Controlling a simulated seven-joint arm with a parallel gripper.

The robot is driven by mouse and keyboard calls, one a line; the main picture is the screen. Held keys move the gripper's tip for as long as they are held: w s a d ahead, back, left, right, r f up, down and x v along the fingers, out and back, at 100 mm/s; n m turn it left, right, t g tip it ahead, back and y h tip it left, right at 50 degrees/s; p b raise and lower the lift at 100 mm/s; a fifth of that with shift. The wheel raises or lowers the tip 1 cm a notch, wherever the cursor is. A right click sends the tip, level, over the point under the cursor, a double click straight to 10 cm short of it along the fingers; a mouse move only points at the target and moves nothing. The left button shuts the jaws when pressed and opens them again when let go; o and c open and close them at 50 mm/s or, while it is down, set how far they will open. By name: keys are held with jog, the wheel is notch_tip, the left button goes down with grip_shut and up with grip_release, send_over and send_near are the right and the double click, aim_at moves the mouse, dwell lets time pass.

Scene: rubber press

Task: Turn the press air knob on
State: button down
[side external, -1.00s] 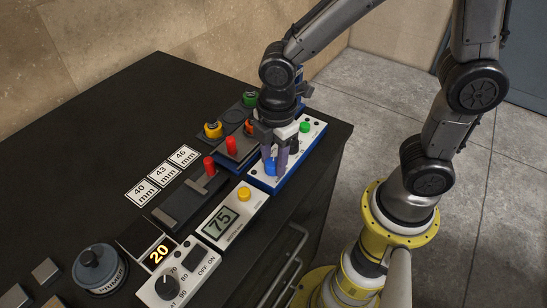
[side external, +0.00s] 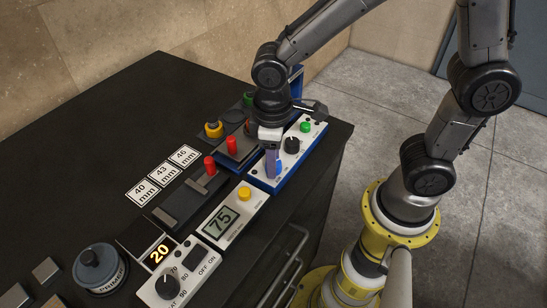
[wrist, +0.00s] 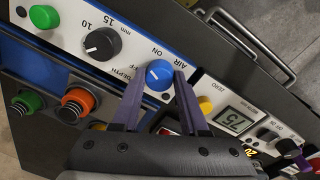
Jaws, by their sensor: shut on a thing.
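The air knob (wrist: 159,75) is blue and sits on the white press panel (wrist: 136,38), beside the printed words AIR and ON. It also shows in the side external view (side external: 280,167), partly behind a finger. My gripper (wrist: 158,82) points down at the panel, with one purple-grey finger on each side of the knob. It is shut on the knob. In the side external view my gripper (side external: 272,172) stands over the near end of the panel. The exact direction of the knob's pointer is hard to tell.
A black depth dial (wrist: 102,43) and a green button (wrist: 43,16) share the panel. A display reading 75 (side external: 221,221) with a yellow button (side external: 244,193) lies just in front.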

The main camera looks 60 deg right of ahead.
jog(key=m, duration=0.3)
jog(key=shift+w+r+m, duration=0.1)
jog(key=shift+m, duration=2.1)
jog(key=shift+c, duration=2.2)
grip_release()
notch_tip(320, 180, up, 14)
jog(key=shift+a, duration=0.4)
jog(key=shift+w+d, duration=0.1)
